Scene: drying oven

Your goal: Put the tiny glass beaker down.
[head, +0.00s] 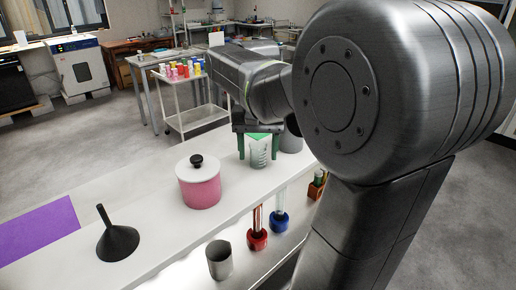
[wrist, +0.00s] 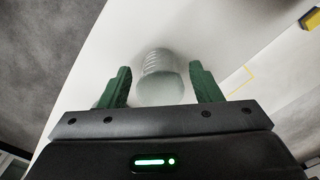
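The tiny glass beaker (head: 258,153) is clear with a greenish look and white markings. It is upright and appears to rest on the white bench top (head: 150,222). My gripper (head: 258,148) has green fingers, one on each side of the beaker. In the wrist view the beaker (wrist: 161,78) is between the fingertips of my gripper (wrist: 160,82), with a narrow gap visible on both sides. The gripper is open around it. Part of the beaker's top is hidden by the gripper in the head view.
A pink pot with a white lid (head: 199,185) and a dark funnel (head: 116,238) stand left of the beaker. A grey container (head: 291,141) is close on its right. A grey cup (head: 219,261) and red and blue tube stands (head: 257,238) (head: 279,221) are nearer the front.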

